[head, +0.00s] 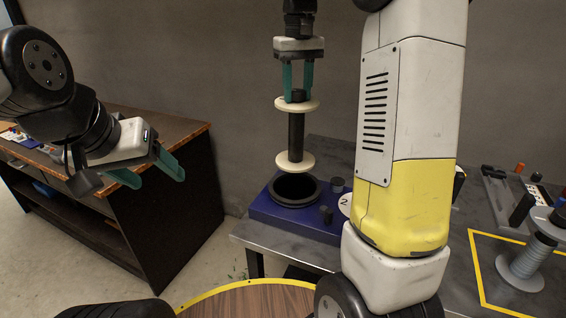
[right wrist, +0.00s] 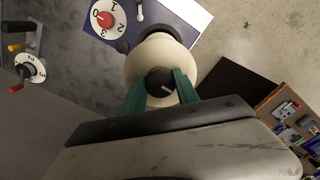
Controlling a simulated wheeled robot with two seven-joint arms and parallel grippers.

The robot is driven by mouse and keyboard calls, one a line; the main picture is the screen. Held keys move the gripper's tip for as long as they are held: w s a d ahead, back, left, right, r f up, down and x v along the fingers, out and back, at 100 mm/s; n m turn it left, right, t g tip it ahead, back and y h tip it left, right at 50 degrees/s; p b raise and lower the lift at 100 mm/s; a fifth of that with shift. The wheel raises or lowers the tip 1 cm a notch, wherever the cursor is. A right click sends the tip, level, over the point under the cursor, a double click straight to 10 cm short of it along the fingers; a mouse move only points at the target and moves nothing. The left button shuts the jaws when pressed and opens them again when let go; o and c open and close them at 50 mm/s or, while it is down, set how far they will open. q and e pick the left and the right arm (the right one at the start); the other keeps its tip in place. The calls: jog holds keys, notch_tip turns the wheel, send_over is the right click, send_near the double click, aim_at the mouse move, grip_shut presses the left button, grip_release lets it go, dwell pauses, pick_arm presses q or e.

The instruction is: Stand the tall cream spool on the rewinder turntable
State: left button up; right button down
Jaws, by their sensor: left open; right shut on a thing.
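The tall cream spool (head: 297,104) has two cream flanges and a dark core. It hangs upright from my right gripper (head: 297,88), whose teal fingers are shut on its dark top end. In the right wrist view the spool (right wrist: 143,65) is seen from above, with the fingers (right wrist: 161,85) on either side of its dark hub. The rewinder turntable (head: 294,203) is a black round disc on a blue base. The spool's lower flange is above the turntable, with a small gap seeming to show. My left gripper (head: 155,176) is open and empty at the left.
The blue rewinder base (head: 262,212) has dark knobs and a numbered dial (head: 345,204) and sits on a grey bench. A grey spool (head: 528,262) stands in a yellow-outlined area at right. A dark cabinet (head: 165,190) stands at left. My right arm hides part of the bench.

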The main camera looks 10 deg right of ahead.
aim_at(296, 126)
notch_tip(296, 126, down, 10)
jog(key=shift+w+r, duration=0.1)
jog(key=shift+r, duration=0.1)
dwell(0.3)
jog(key=shift+f, duration=0.2)
jog(key=c, duration=0.9)
grip_release()
